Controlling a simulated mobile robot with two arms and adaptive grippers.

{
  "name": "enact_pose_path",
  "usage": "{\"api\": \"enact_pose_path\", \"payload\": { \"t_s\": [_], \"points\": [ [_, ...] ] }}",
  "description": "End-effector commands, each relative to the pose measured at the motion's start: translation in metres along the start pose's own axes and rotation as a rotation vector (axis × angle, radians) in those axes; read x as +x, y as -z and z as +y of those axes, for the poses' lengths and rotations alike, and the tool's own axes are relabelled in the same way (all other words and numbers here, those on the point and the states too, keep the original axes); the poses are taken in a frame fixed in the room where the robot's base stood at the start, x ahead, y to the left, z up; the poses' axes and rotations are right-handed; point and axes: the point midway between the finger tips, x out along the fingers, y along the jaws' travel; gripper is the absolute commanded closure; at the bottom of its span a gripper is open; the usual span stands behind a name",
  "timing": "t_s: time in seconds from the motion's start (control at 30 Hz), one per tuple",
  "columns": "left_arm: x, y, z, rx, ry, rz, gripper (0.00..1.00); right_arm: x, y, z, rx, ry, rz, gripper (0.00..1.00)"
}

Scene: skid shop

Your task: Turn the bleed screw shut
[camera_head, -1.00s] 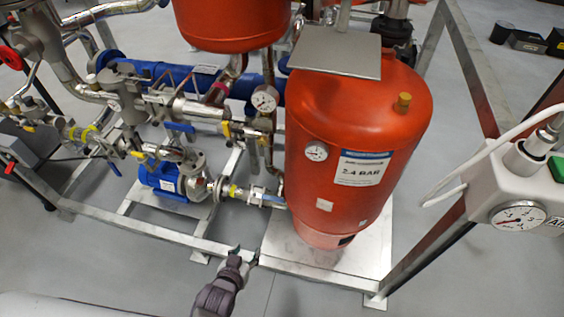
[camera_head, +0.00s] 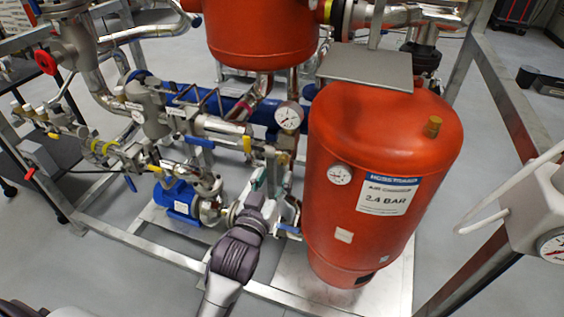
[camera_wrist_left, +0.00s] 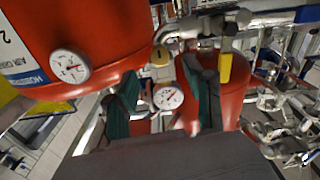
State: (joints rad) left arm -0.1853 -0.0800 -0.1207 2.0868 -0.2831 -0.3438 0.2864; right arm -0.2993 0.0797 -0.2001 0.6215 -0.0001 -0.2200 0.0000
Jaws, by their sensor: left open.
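My left gripper (camera_head: 266,188) is in front of the pipework, between the blue pump and the red tank, with its fingers apart. In the left wrist view my left gripper (camera_wrist_left: 160,75) shows two teal-lined fingers spread open, with nothing held. A brass-coloured fitting (camera_wrist_left: 160,56) shows between and beyond the fingertips, near a grey pipe. I cannot tell for sure which part is the bleed screw. My right gripper is not in view.
A pressure gauge (camera_head: 289,116) is on the pipe behind my left gripper; a gauge (camera_wrist_left: 168,97) also shows between the fingers. The blue pump (camera_head: 178,198) stands left of the gripper. A yellow lever (camera_wrist_left: 225,68) is beside the right-hand finger. Steel frame rails (camera_head: 130,240) run low in front.

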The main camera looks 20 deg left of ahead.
Motion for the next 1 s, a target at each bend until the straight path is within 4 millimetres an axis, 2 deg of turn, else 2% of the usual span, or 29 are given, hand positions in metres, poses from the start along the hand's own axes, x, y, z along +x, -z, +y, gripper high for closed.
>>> {"api": "enact_pose_path", "payload": {
  "t_s": [0.1, 0.3, 0.43, 0.7, 0.77, 1.0],
  "points": [
    [0.025, 0.001, 0.000, 0.001, -0.001, 0.002, 0.47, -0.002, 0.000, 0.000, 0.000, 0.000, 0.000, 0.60],
    [0.049, 0.000, 0.000, 0.001, -0.001, 0.000, 0.47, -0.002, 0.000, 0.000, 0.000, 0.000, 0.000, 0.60],
    [0.056, 0.000, 0.000, 0.000, 0.000, 0.000, 0.47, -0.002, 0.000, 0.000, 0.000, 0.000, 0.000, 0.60],
    [0.057, 0.000, 0.000, 0.000, 0.000, 0.000, 0.47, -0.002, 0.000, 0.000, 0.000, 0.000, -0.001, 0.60],
    [0.057, -0.001, 0.000, 0.000, 0.000, 0.000, 0.55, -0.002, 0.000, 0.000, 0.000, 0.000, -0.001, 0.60],
    [0.057, -0.001, 0.000, 0.000, -0.001, 0.000, 0.95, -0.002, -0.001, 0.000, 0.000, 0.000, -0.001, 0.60]
  ]
}}
